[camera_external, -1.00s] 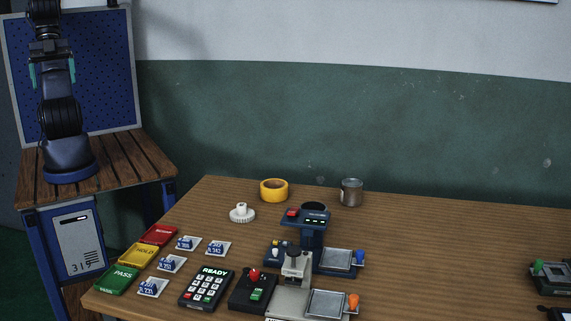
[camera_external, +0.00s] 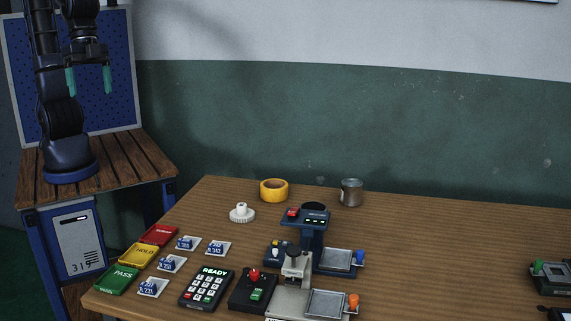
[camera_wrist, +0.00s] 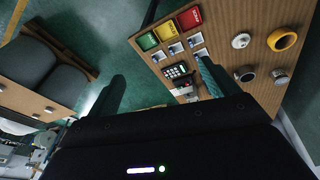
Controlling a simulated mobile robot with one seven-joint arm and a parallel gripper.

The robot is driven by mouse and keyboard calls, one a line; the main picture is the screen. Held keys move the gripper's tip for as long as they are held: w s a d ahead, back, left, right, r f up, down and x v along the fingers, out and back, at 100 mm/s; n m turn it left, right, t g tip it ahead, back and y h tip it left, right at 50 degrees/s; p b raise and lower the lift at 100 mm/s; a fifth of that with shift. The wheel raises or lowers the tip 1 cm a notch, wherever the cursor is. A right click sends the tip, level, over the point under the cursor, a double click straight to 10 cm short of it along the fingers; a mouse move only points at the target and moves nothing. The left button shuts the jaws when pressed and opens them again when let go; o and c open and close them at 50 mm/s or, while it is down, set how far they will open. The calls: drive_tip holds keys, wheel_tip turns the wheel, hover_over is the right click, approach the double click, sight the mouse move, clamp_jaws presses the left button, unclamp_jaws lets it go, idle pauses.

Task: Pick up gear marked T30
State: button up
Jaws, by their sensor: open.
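A white gear (camera_external: 242,213) with a raised hub lies on the wooden table, left of the middle; no T30 marking is readable on it. In the wrist view the white gear (camera_wrist: 241,41) shows at the upper right, near the yellow ring. My gripper (camera_external: 89,80) is open and empty, with teal fingers pointing down. It is high above my base stand at the upper left, well away from the gear. In the wrist view the two fingers of my gripper (camera_wrist: 160,85) are spread apart with nothing between them.
A yellow ring (camera_external: 274,190) and a metal cup (camera_external: 351,192) stand behind the gear. A dark blue device (camera_external: 312,228) stands to its right. A keypad (camera_external: 206,288), small tagged cards and red, yellow and green trays (camera_external: 118,280) lie in front. The table's right middle is clear.

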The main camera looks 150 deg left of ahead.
drive_tip(key=w+a+f+n+g, duration=0.1)
drive_tip(key=w+a+f+n, duration=0.5)
drive_tip(key=a, duration=0.5)
drive_tip(key=n+g+h, duration=0.2)
drive_tip(key=n, duration=0.5)
approach(242, 205)
drive_tip(key=s, duration=0.1)
drive_tip(key=f, duration=0.3)
drive_tip(key=d+f, duration=0.1)
drive_tip(key=f, duration=0.1)
drive_tip(key=shift+w+d+f, duration=0.15)
drive_tip(key=shift+d+f, duration=0.05)
drive_tip(key=shift+f, duration=1.15)
drive_tip(key=shift+w+d+f, duration=0.1)
drive_tip(key=shift+d+f, duration=0.05)
drive_tip(key=shift+f, duration=1.2)
drive_tip(key=c, duration=1.1)
drive_tip(key=shift+r, duration=0.1)
